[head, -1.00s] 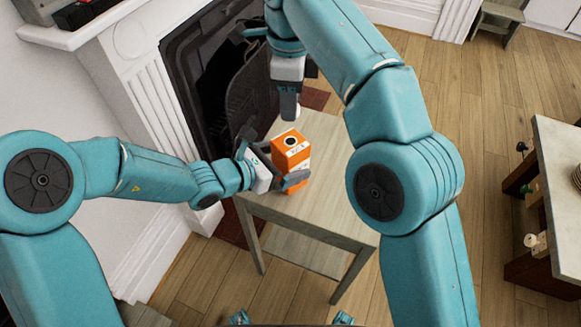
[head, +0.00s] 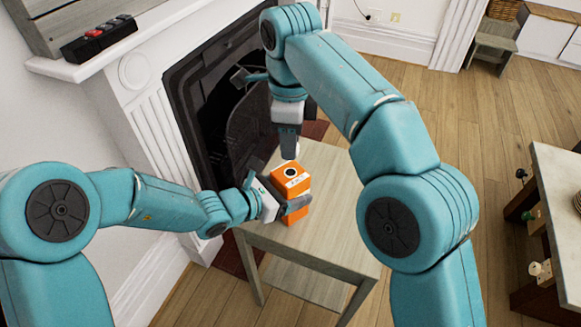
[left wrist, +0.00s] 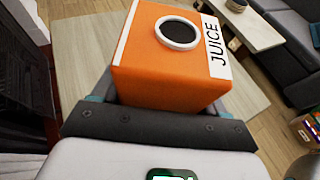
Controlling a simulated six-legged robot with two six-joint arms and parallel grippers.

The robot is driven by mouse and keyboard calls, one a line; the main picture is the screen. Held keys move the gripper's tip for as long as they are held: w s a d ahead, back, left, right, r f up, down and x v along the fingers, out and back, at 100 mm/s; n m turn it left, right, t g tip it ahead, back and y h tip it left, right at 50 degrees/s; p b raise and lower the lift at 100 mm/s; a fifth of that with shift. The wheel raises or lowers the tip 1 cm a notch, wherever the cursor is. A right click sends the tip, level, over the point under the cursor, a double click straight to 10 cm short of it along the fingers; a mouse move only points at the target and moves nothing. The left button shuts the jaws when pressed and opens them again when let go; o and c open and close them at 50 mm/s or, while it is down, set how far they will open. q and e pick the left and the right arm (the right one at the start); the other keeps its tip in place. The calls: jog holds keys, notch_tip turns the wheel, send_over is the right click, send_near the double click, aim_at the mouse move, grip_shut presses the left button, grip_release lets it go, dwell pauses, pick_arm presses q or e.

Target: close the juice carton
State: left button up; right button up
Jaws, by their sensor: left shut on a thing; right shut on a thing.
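The orange juice carton (head: 292,178) stands upright on the small wooden table. Its top has a dark round opening with a pale ring, which shows uncovered in the left wrist view (left wrist: 178,32). My left gripper (head: 281,194) is shut on the carton's sides from the left. My right gripper (head: 289,146) points down above the carton and is shut on a small white piece, seemingly the cap (head: 290,153). The cap is just above the opening, with a small gap seeming to remain; its exact alignment is hard to judge.
The small table (head: 335,220) has free top around the carton. A dark fireplace (head: 215,105) with a white surround lies behind and left. A pale-topped table (head: 560,185) stands at the far right, with open wooden floor between.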

aim_at(290, 173)
jog(key=shift+f, duration=1.6)
jog(key=shift+f, duration=0.1)
jog(key=shift+f, duration=0.8)
jog(key=shift+f, duration=0.6)
pick_arm(q)
grip_shut()
pick_arm(e)
jog(key=m, duration=0.7)
jog(key=o, duration=1)
